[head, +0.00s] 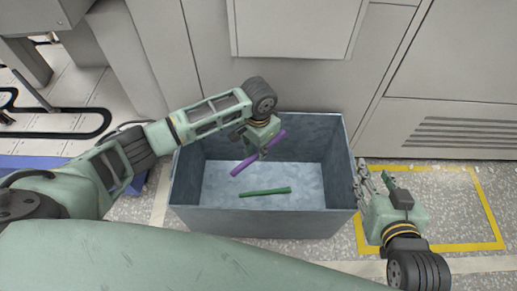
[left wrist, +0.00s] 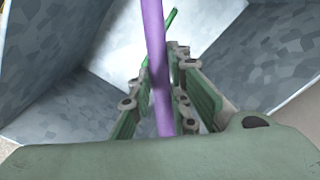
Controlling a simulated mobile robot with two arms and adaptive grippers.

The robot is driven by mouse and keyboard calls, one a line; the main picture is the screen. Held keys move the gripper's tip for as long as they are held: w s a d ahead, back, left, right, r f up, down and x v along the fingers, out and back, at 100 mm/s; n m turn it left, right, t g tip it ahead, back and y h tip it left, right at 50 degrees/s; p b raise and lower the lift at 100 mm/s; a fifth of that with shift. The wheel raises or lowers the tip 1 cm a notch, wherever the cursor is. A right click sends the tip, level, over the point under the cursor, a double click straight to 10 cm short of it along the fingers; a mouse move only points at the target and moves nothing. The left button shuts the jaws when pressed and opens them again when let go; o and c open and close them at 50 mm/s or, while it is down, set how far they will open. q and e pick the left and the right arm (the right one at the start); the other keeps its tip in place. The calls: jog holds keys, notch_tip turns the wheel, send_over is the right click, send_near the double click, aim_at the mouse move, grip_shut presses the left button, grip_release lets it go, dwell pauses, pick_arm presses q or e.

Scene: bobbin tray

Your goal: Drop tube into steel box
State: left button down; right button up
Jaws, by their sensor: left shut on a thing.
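The steel box (head: 262,222) is an open grey bin on the floor in the middle of the head view. My left gripper (head: 262,152) is over the box opening, shut on a purple tube (head: 244,165), which is held tilted. The purple tube also shows in the left wrist view (left wrist: 156,50), running up between the fingers. A green tube (head: 265,191) lies inside the box on its bottom; part of it shows in the left wrist view (left wrist: 170,20). My right gripper (head: 362,178) is beside the box's right wall, with no tube seen in it; its opening is unclear.
Grey cabinets with a vented panel (head: 465,133) stand behind the box. Yellow tape (head: 488,210) marks a rectangle on the speckled floor at right. A blue platform edge (head: 40,163) and black cable track (head: 60,134) lie at left.

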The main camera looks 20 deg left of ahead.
pick_arm(q)
jog(key=c, duration=1.6)
grip_release()
jog(key=shift+o, duration=0.2)
jog(key=shift+r, duration=0.1)
notch_tip(320, 180, up, 12)
jog(key=shift+s+f, duration=0.1)
jog(key=shift+f, duration=0.1)
